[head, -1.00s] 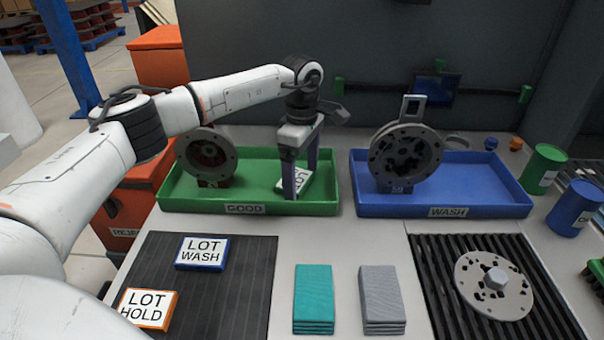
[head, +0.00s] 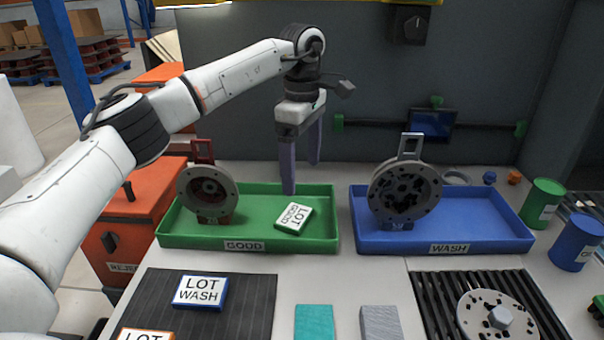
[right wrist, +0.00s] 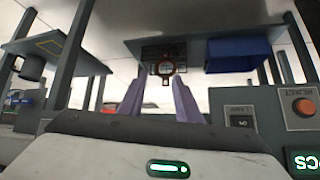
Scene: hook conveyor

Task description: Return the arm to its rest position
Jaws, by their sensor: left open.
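My left gripper (head: 302,165) is open and empty, pointing down above the green GOOD tray (head: 185,238). A white-topped LOT GOOD block (head: 293,218) with a green edge lies in that tray, below the fingertips and apart from them. A grey round part (head: 207,192) with a red handle stands upright at the tray's left. My right gripper shows only in the right wrist view (right wrist: 158,100), its two purple fingers spread with nothing between them.
The blue WASH tray (head: 480,240) holds an upright grey round part (head: 404,192). A LOT WASH block (head: 200,292) lies on the dark mat (head: 248,305). A flange (head: 498,318) lies on the black rack. Green (head: 543,203) and blue (head: 576,240) cans stand at right. An orange REJECT bin (head: 140,225) is at left.

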